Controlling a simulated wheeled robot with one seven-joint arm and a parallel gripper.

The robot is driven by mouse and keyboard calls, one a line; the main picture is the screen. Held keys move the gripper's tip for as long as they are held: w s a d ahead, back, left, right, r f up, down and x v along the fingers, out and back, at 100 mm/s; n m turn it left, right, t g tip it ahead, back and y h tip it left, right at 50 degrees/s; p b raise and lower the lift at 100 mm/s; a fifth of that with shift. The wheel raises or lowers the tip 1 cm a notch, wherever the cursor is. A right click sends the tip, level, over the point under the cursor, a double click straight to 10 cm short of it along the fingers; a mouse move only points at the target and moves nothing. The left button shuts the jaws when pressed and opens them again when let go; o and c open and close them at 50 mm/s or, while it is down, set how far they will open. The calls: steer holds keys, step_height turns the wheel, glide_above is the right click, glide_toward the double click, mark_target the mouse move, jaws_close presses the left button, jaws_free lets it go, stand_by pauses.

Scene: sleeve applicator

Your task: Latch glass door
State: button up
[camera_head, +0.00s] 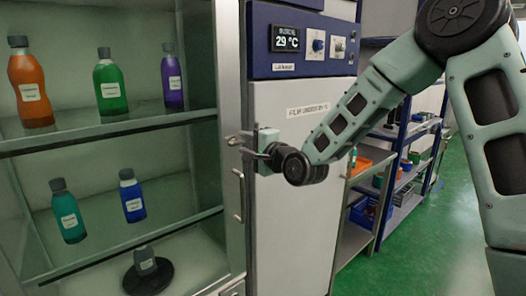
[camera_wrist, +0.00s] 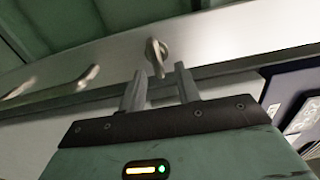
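The glass door (camera_head: 230,120) has a metal frame and stands in front of shelves with bottles; it looks shut against the cabinet. A small metal latch lever (camera_head: 233,140) is on its right frame, above a vertical bar handle (camera_head: 238,195). In the wrist view the latch (camera_wrist: 156,56) has a round base and a lever pointing down in the picture; the handle (camera_wrist: 80,80) is to its left. My gripper (camera_head: 245,147) is at the latch height, pointing left. Its fingers (camera_wrist: 160,70) are apart, with the lever's tip showing between them; contact is not clear.
A white and blue machine (camera_head: 290,120) with a temperature display stands right behind my gripper. Metal shelving (camera_head: 385,180) with bins is farther right. The green floor (camera_head: 440,250) at right is clear. Several bottles stand on the cabinet shelves, with a dark round base (camera_head: 148,278) below.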

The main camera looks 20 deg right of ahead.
steer(key=b+v, duration=1)
steer(key=v, duration=0.6)
steer(key=shift+s+b, duration=0.3)
steer(key=shift+s, duration=0.1)
steer(key=shift+d, duration=0.1)
